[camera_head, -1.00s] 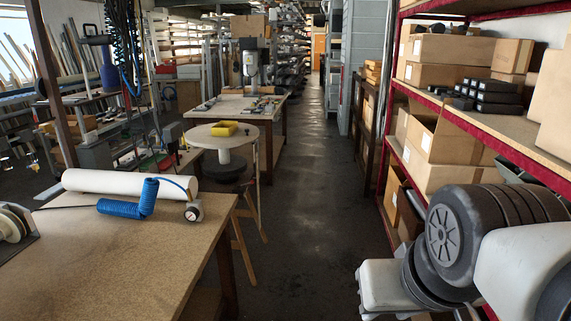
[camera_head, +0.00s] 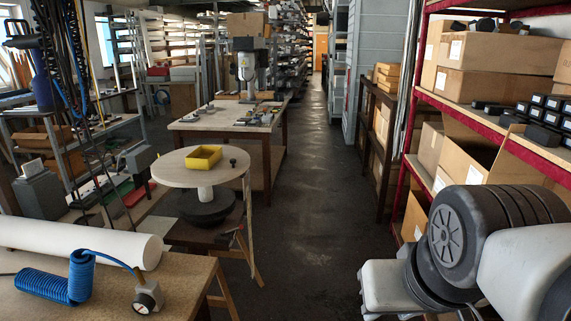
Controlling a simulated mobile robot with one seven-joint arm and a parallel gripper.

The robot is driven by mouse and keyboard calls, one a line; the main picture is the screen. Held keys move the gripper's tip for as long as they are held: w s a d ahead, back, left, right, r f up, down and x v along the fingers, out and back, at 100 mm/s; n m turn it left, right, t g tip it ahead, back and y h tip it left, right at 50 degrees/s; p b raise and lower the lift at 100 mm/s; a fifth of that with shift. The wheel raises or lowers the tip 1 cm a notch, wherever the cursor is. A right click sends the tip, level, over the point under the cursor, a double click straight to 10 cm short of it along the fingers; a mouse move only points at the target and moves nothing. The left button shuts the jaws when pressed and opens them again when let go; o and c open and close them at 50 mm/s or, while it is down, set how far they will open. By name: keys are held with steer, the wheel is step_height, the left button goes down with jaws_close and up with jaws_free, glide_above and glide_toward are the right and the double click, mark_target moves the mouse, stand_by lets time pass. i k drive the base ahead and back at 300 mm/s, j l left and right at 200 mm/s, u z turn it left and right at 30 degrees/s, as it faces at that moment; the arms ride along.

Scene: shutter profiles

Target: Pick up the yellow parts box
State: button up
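The yellow parts box (camera_head: 204,157) is a small open-topped tray. It sits on the round pale top of a pedestal stand (camera_head: 172,171), left of the aisle and ahead of me. A small dark object (camera_head: 233,162) lies to its right on the same top. My arm fills the lower right of the view, folded close to my body. My gripper cannot be made out, and nothing touches the box.
A workbench (camera_head: 190,290) with a white roll (camera_head: 85,242), blue coiled hose (camera_head: 60,282) and gauge (camera_head: 147,296) is at the near left. Shelves with cardboard boxes (camera_head: 487,88) line the right. The aisle floor (camera_head: 305,215) is clear. Another workbench (camera_head: 220,120) stands behind the stand.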

mark_target(205, 157)
steer(key=i+u, duration=0.2)
steer(key=i, duration=0.25)
steer(key=i+l+u, duration=0.2)
steer(key=i, duration=0.3)
steer(key=i+l+u, duration=0.25)
steer(key=i, duration=0.2)
steer(key=i+l+u, duration=0.25)
steer(key=u, duration=0.2)
steer(key=i+l+u, duration=0.7)
steer(key=l+u, duration=0.25)
steer(key=i+l+u, duration=0.15)
steer(key=l+u, duration=0.6)
steer(key=l, duration=0.45)
steer(key=i+l, duration=0.05)
